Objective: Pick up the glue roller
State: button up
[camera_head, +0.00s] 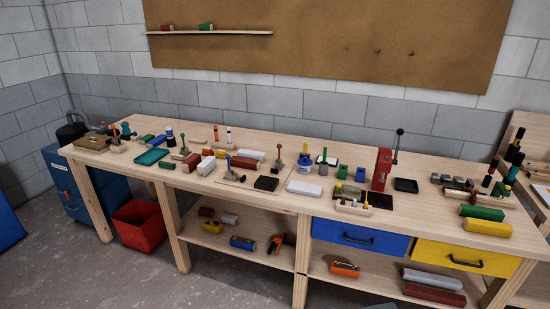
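I cannot pick out the glue roller for certain, because the tools on the workbench (130,179) are small and crowded in this view. A blue and white pot (304,168) stands at the middle of the bench top, with a yellow-handled tool (307,148) upright in or behind it. Just right of it is a green-handled upright tool (324,158) on a dark base. Other upright-handled tools stand to the left, one with a red knob (278,158) and one with a blue knob (228,163). My gripper is not in view.
A red press (382,168) with a lever stands on the bench. Below are a blue drawer (358,237), a yellow drawer (465,257) and a shelf with several items. A red bin (138,225) and a blue cabinet (65,184) stand left. The floor in front is clear.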

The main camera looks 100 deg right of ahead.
aim_at(305, 144)
jog(key=u, duration=0.05)
jog(key=i, duration=0.55)
jog(key=z, duration=3.3)
jog(key=i, duration=0.95)
